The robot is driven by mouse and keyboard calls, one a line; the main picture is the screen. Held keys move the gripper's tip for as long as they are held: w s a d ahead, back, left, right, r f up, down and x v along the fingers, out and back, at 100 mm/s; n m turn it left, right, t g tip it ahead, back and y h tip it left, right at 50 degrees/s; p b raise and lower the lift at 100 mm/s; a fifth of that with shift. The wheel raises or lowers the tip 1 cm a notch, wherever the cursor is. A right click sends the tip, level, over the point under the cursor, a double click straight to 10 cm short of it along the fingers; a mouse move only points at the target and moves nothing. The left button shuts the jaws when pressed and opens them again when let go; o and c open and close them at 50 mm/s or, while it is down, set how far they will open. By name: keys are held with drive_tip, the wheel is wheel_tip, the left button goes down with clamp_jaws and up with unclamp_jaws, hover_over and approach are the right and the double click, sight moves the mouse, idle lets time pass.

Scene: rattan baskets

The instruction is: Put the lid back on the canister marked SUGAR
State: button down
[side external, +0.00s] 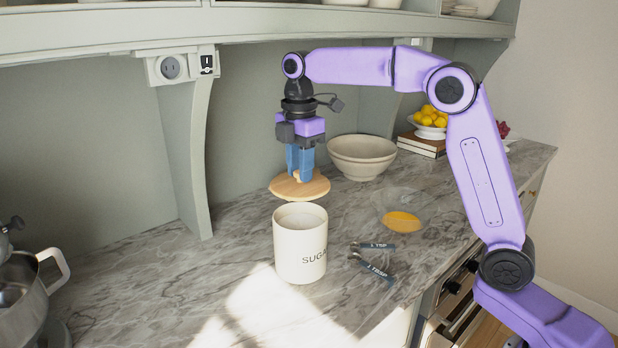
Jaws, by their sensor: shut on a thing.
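The canister marked SUGAR (300,252) is white and stands upright on the marble counter with its top open. A round wooden lid (314,190) with a small knob is above and behind the canister's rim in the picture. My gripper (299,176) points down and is shut on the lid's knob. The lid looks about level. It is apart from the canister rim, and I cannot tell exactly how high above the counter it is.
A glass bowl with orange contents (402,222) and measuring spoons (373,264) lie right of the canister. Bare counter (170,290) lies left of the canister.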

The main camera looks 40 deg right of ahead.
drive_tip(key=shift+w+d+f, duration=0.1)
drive_tip(key=shift+w+f, duration=0.1)
drive_tip(key=shift+f, duration=3)
drive_tip(key=shift+f, duration=0.15)
drive_tip(key=shift+c, duration=1.6)
unclamp_jaws()
drive_tip(key=shift+r, duration=3.5)
drive_tip(key=shift+c, duration=0.4)
